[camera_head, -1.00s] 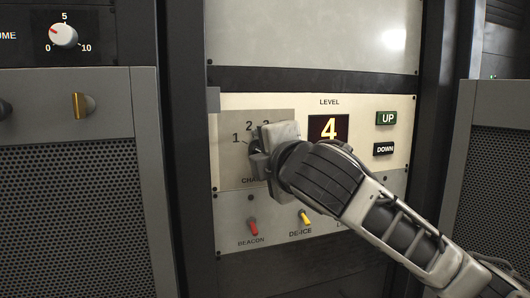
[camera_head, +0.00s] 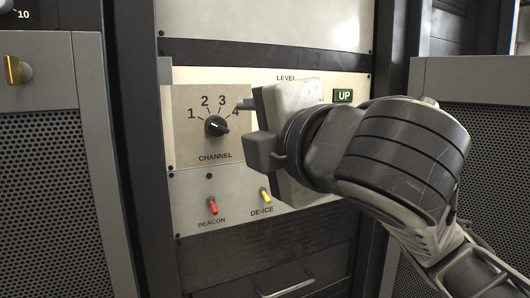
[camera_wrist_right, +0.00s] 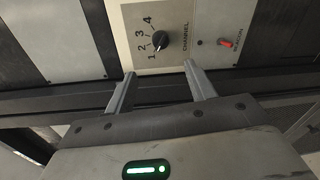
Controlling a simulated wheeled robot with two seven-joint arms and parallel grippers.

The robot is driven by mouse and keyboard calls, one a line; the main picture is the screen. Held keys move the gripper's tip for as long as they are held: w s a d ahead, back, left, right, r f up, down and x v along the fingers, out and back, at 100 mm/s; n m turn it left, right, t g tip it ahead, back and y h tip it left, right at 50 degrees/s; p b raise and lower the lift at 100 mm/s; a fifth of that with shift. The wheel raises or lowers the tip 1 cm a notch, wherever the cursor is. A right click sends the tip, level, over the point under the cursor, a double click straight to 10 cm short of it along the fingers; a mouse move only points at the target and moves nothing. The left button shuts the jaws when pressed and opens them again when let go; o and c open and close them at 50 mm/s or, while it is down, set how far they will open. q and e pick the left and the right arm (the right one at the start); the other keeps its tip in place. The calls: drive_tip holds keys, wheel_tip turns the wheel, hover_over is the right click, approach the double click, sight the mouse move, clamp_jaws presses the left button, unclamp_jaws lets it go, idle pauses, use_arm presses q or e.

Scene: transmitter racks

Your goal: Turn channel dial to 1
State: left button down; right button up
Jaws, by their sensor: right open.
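The channel dial (camera_head: 216,126) is a round black knob on a grey plate, with the numbers 1 to 4 arced above it. The dial also shows at the top middle of the right wrist view (camera_wrist_right: 160,41). My right gripper (camera_head: 246,126) is open and empty, just right of the dial and apart from it. In the wrist view its two fingers (camera_wrist_right: 160,70) are spread below the dial. My left gripper is not in view.
Below the dial are a red BEACON switch (camera_head: 213,206) and a yellow DE-ICE switch (camera_head: 265,195). A drawer handle (camera_head: 287,285) is lower down.

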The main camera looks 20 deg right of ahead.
drive_tip(key=shift+s+b, duration=0.8)
drive_tip(key=shift+s, duration=0.25)
drive_tip(key=w+a+f+m+g+y, duration=0.1)
drive_tip(key=w+a+f+m, duration=0.15)
drive_tip(key=f, duration=0.75)
drive_tip(key=w+a+f+m+g+y, duration=0.1)
drive_tip(key=w+f+m+g+y, duration=0.2)
drive_tip(key=f, duration=0.6)
drive_tip(key=w+a+f+m, duration=0.2)
drive_tip(key=w+f+m, duration=0.15)
drive_tip(key=f, duration=0.65)
drive_tip(key=s+d+f+m+g, duration=0.1)
drive_tip(key=s+f+m, duration=0.2)
drive_tip(key=s+f, duration=0.3)
drive_tip(key=s+d+f+m+g+h, duration=0.1)
drive_tip(key=s+f+m, duration=0.2)
drive_tip(key=f, duration=1)
drive_tip(key=s+d+f+m+h, duration=0.1)
drive_tip(key=s+f+m, duration=0.1)
drive_tip(key=s+f, duration=0.7)
drive_tip(key=shift+d+f+m+g, duration=0.35)
drive_tip(key=shift+m+g, duration=0.05)
